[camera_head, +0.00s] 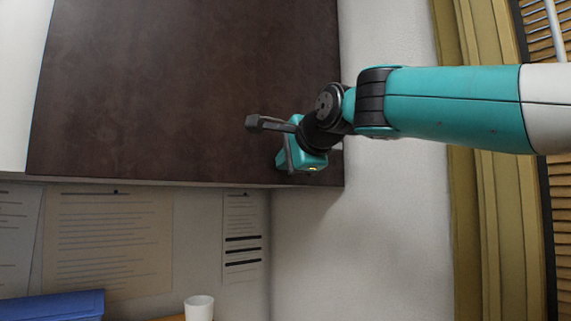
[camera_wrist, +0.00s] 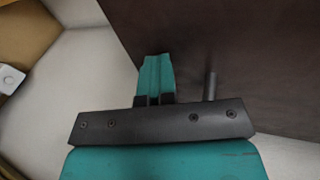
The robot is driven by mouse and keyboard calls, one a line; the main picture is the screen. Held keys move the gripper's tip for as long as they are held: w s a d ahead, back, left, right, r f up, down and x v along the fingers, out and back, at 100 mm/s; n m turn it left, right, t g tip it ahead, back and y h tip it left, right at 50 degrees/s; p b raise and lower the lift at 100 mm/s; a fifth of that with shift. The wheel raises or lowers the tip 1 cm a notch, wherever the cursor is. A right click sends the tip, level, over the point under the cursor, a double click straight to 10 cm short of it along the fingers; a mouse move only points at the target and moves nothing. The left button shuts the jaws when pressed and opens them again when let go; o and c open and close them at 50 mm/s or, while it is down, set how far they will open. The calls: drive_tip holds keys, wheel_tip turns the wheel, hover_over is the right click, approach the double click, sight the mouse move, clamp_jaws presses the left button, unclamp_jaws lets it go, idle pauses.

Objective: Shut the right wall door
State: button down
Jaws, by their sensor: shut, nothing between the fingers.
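The right wall door is a dark brown panel (camera_head: 180,90) that fills the upper left of the head view. It also fills the upper right of the wrist view (camera_wrist: 250,60). My gripper (camera_head: 302,160) is in front of the door's lower right corner. Its teal fingers are together and empty in the wrist view (camera_wrist: 156,72), close to the door's edge. A short dark peg (camera_wrist: 211,86), perhaps the door's handle, stands right of the fingers. I cannot tell whether the fingers touch the door, or whether the door is fully shut.
A pale wall (camera_head: 385,240) lies right of the door. Papers (camera_head: 108,240) are pinned below it. A white cup (camera_head: 199,307) and a blue object (camera_head: 55,305) are at the bottom. A tan curtain-like strip (camera_head: 480,230) stands further right.

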drive_tip(key=d+f+b+v, duration=0.15)
drive_tip(key=b+v, duration=0.35)
drive_tip(key=v, duration=0.9)
drive_tip(key=s+f+n+g, duration=0.1)
drive_tip(key=f+n+g, duration=0.15)
drive_tip(key=f, duration=0.55)
drive_tip(key=s+f+n+g+h, duration=0.15)
drive_tip(key=f+n, duration=0.25)
drive_tip(key=f, duration=0.4)
drive_tip(key=s+f+n+g+y, duration=0.1)
drive_tip(key=s+f+n+g, duration=0.1)
drive_tip(key=f+n, duration=0.35)
drive_tip(key=s+d+f+n+g, duration=0.3)
drive_tip(key=s+f+n+g, duration=0.4)
drive_tip(key=s+f, duration=1.1)
wheel_tip(320, 180, down, 4)
drive_tip(key=shift+s+f+n+h, duration=0.25)
drive_tip(key=shift+s+n+h, duration=0.15)
drive_tip(key=shift+n, duration=0.3)
drive_tip(key=shift+a, duration=0.1)
